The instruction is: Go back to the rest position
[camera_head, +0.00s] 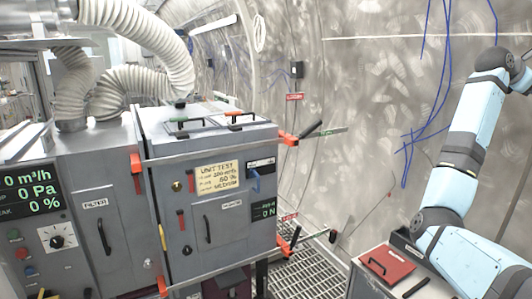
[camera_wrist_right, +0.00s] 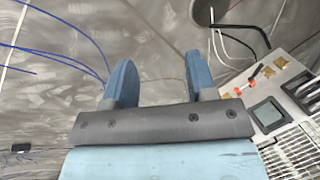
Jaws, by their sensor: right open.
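My right arm, light blue with dark joints, rises along the right side of the head view. Its upper end reaches the top right edge, and the gripper itself is outside that view. In the right wrist view my right gripper (camera_wrist_right: 158,70) shows two blue fingers spread apart with nothing between them. Behind the fingers is the grey tunnel wall (camera_wrist_right: 160,35). My left arm and left gripper do not show in either view.
A grey test cabinet (camera_head: 215,256) with red and black handles and white hoses (camera_head: 150,35) fills the left of the head view. A bench with a red panel (camera_head: 388,264) stands at the lower right, beside my arm. Blue cables (camera_head: 428,120) hang on the wall. Floor grating (camera_head: 305,272) lies between.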

